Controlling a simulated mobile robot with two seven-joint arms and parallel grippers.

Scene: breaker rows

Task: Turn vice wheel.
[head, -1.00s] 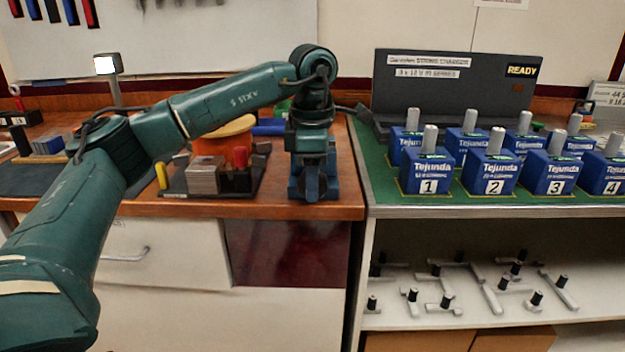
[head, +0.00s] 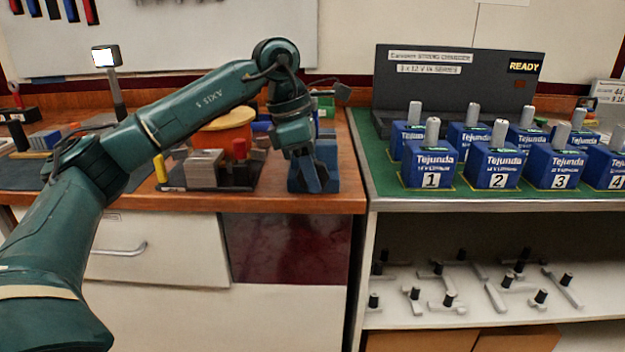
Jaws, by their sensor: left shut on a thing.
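A blue vice (head: 322,176) stands at the right front edge of the wooden bench. My left gripper (head: 301,158) points down at the vice, its wrist leaning with the top toward the left. Its jaws are shut on a part at the vice's top, which I take to be the vice wheel. The wheel itself is hidden behind the gripper and wrist. My right gripper is out of view.
Left of the vice, a dark tray (head: 208,186) holds grey, red and yellow pieces, with an orange round thing (head: 226,128) behind. To the right, a green-topped bench (head: 385,183) carries several blue Tejunda blocks (head: 431,163) and a dark charger (head: 450,88).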

